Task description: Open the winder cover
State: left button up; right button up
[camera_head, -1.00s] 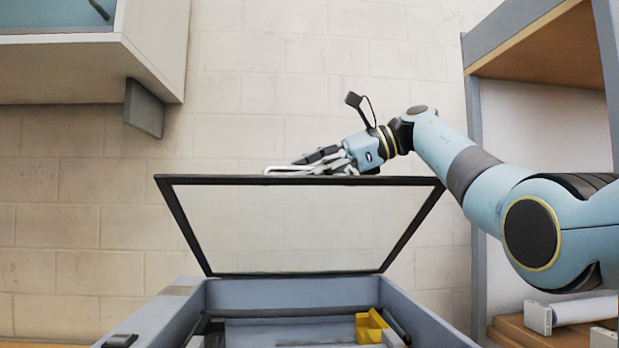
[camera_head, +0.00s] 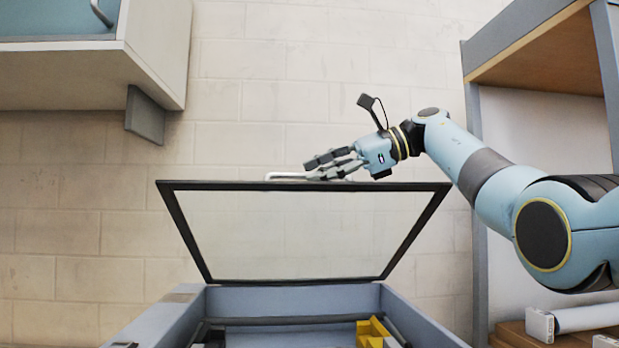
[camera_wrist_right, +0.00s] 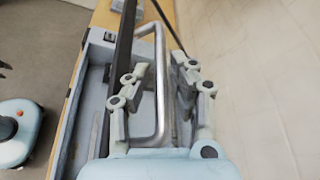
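The winder cover (camera_head: 290,235) is a clear panel in a black frame. In the head view it stands raised and tilted at the back of the blue-grey machine housing (camera_head: 290,297). Its pale metal handle (camera_head: 284,176) is on the top edge. My right gripper (camera_head: 310,168) is at that edge, by the right part of the handle. In the right wrist view the handle (camera_wrist_right: 160,85) runs between the two spread fingers (camera_wrist_right: 160,95), with a gap visible on the left finger's side. Contact on the right finger's side is unclear. My left gripper is not in view.
A yellow part (camera_head: 372,332) sits inside the housing at the right. A cabinet (camera_head: 80,75) hangs at the upper left, and a shelf unit (camera_head: 540,60) stands at the right with a white roll (camera_head: 585,318) on it. The wall behind the cover is clear.

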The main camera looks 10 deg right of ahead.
notch_tip(320, 180, up, 3)
send_over(373, 191)
jog(key=w, duration=0.1)
jog(key=shift+w+d+r, duration=0.1)
jog(key=shift+d+r, duration=0.1)
jog(key=shift+d, duration=0.05)
jog(key=shift+c, duration=0.2)
